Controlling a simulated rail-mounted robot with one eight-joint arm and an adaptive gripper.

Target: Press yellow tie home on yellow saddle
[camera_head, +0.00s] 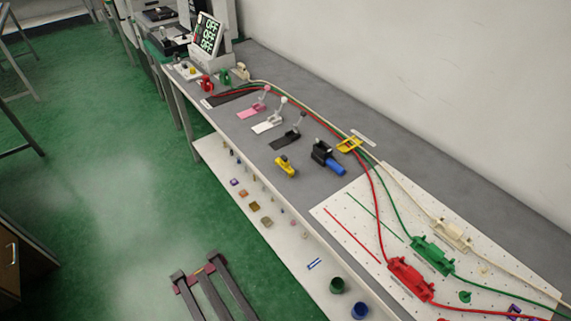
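A yellow saddle-like piece (350,144) sits on the grey bench near the wall, where the red, green and cream cables run past it. I cannot tell whether a tie on it is open or pressed down. A second yellow piece (285,166) with a dark top sits apart, near the bench's front edge. I cannot tell which yellow piece is the tie.
Pink (254,108), white (269,123) and black (287,138) lever fixtures and a black-and-blue clamp (326,157) stand on the bench. Red (410,280), green (433,255) and cream (451,235) holders sit on a white pegboard (340,212). A wall bounds the back.

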